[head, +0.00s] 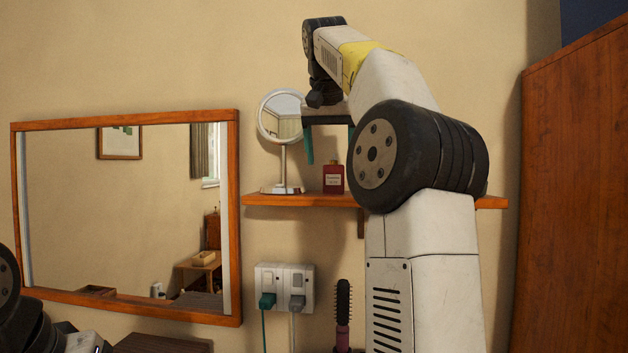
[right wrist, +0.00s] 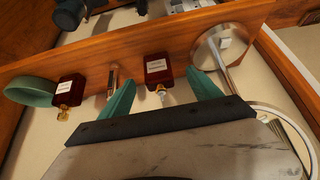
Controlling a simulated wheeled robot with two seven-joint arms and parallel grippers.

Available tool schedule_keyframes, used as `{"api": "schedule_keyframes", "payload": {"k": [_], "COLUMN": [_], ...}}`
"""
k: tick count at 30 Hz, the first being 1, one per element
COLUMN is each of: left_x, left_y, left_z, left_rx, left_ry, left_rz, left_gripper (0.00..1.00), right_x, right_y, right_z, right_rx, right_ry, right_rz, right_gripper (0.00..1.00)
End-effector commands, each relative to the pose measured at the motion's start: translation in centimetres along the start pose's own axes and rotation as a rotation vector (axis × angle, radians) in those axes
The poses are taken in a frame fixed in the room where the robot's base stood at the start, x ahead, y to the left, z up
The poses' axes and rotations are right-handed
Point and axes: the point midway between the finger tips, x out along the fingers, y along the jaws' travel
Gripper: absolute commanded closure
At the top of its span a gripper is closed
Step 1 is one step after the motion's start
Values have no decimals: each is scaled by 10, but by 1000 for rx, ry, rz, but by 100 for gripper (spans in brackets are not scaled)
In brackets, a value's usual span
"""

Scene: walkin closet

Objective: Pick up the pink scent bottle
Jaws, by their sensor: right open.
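A small dark red-pink bottle (head: 333,180) with a pale label stands upright on the wooden wall shelf, just right of the round mirror. My right gripper (head: 330,142) is open and empty, its teal fingers pointing down above this bottle. My arm partly hides the right finger. In the right wrist view, a dark red bottle (right wrist: 158,70) with a silvery cap shows between the open fingers (right wrist: 160,86), apart from both. A second dark red bottle (right wrist: 70,92) with a gold cap stands left of it. I cannot tell by colour which is the pink one. My left gripper is out of view.
The round mirror (head: 281,116) stands close to the gripper's left finger. A teal round object (right wrist: 30,92) and a small upright item (right wrist: 112,78) are also on the shelf (head: 300,199). A large framed mirror (head: 235,220) hangs left; a wooden cabinet (head: 575,200) stands right.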

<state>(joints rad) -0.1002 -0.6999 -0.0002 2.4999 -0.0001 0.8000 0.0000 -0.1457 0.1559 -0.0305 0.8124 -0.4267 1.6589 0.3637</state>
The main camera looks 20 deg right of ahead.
Motion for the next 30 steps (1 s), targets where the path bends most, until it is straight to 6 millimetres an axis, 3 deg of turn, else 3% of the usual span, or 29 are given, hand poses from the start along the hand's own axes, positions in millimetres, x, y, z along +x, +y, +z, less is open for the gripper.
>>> {"api": "schedule_keyframes", "payload": {"k": [8, 18, 27, 30], "left_x": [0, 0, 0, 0], "left_y": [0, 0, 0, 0], "left_z": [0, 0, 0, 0], "left_rx": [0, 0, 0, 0], "left_ry": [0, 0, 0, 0], "left_rz": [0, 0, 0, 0], "left_gripper": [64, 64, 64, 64], "right_x": [25, 71, 76, 76], "right_y": [2, 6, 5, 5], "right_z": [-3, -7, -7, -7], "right_rx": [10, 8, 8, 8], "right_ry": [0, 0, 3, 2], "right_rz": [7, 5, 4, 4], "right_gripper": [27, 27, 27, 45]}}
